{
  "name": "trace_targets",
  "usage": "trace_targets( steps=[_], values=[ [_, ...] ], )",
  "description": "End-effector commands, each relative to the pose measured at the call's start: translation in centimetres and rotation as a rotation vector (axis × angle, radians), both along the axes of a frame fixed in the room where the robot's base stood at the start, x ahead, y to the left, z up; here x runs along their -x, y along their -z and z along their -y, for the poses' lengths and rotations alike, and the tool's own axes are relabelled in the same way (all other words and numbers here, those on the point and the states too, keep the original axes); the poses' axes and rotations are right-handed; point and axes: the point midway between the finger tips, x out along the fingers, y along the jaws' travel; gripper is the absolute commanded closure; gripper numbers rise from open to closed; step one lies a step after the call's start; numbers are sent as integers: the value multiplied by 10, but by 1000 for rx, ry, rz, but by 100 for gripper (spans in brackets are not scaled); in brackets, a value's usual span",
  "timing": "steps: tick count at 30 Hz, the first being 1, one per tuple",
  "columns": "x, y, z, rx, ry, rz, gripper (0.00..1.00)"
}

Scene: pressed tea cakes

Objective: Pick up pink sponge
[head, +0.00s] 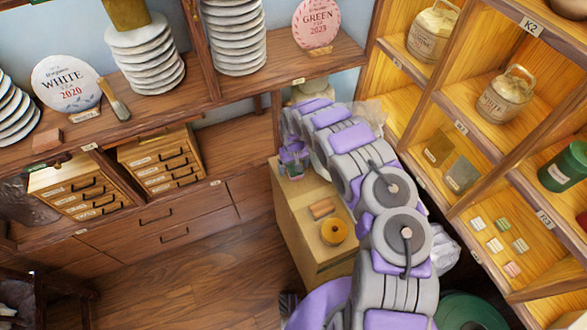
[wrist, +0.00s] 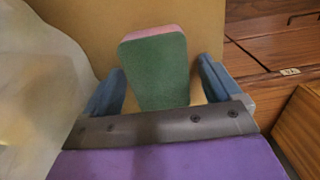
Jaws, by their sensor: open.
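The pink sponge (wrist: 155,70) shows in the wrist view as an upright block with a broad green face and a pink layer along its top edge. It stands between the two blue fingers of my gripper (wrist: 161,80), which are open on either side of it. A gap shows at the right finger; the left finger is close to the sponge's edge. In the head view my gripper (head: 294,172) is at the left rear edge of a light wooden cabinet top (head: 300,238). The sponge is mostly hidden there by my gripper.
On the cabinet top lie a brown block (head: 322,209) and a yellow ring-shaped roll (head: 333,232). A translucent plastic bag (wrist: 40,80) is close on the left in the wrist view. Shelves with tins (head: 506,97) stand at right, small drawer units (head: 75,187) at left.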

Motion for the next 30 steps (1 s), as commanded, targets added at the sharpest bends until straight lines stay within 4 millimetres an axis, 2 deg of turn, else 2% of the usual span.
trace_targets(
  steps=[2,17,25,30],
  values=[
    [0,0,0,0,0,0,14],
    [0,0,0,0,-1,0,62],
    [0,-3,0,0,-1,0,63],
    [-1,-27,0,2,0,4,63]
  ],
)
